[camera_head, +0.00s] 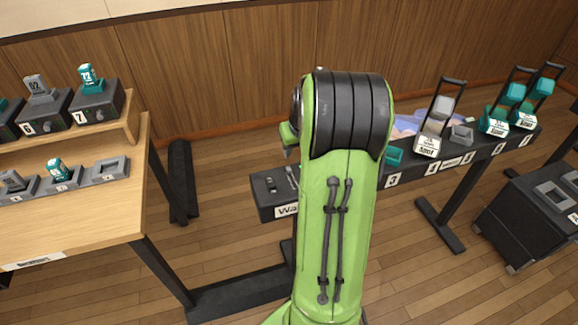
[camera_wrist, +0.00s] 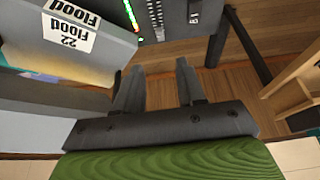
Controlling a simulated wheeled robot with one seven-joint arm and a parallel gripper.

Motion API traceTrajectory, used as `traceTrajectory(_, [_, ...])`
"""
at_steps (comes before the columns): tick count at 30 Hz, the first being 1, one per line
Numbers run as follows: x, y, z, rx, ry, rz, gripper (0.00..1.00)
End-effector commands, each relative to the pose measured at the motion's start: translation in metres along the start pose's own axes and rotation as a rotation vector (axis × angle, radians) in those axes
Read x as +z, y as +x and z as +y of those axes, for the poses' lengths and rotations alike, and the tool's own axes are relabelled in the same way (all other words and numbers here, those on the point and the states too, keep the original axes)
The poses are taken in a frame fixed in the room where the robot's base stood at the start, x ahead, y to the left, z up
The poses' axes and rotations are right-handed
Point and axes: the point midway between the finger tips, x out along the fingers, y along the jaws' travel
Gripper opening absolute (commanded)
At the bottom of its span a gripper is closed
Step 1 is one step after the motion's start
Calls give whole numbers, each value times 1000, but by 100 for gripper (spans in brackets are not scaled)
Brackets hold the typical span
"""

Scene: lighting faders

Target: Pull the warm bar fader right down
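A dark bar (camera_head: 272,201) runs behind my green arm in the head view. Its left end has a label (camera_head: 286,211) starting "Wa", the rest hidden by my arm. Small controls (camera_head: 271,184) sit on top there; I cannot tell which is the warm bar fader or how it is set. My gripper (camera_wrist: 158,82) is open in the wrist view, with nothing between its fingers. Beyond it is a dark panel (camera_wrist: 185,20) with a lit green-to-red strip (camera_wrist: 131,18). In the head view my arm hides the gripper's fingers.
A grey lamp block labelled "22 Flood" (camera_wrist: 85,45) is close at the wrist view's upper left. In the head view, numbered "Spot" lamps (camera_head: 428,146) stand along the bar. A wooden desk (camera_head: 75,225) is left, a dark case (camera_head: 520,220) right.

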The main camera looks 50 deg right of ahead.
Motion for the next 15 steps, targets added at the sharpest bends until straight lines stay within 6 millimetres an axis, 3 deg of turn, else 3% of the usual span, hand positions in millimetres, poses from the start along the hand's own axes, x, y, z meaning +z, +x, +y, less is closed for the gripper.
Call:
traceTrajectory(1, [3, 18, -1, -3, -1, -5, 39])
traceTrajectory(9, [3, 87, -1, -3, 0, -4, 39])
traceTrajectory(15, [2, 122, -1, -2, 0, -3, 39])
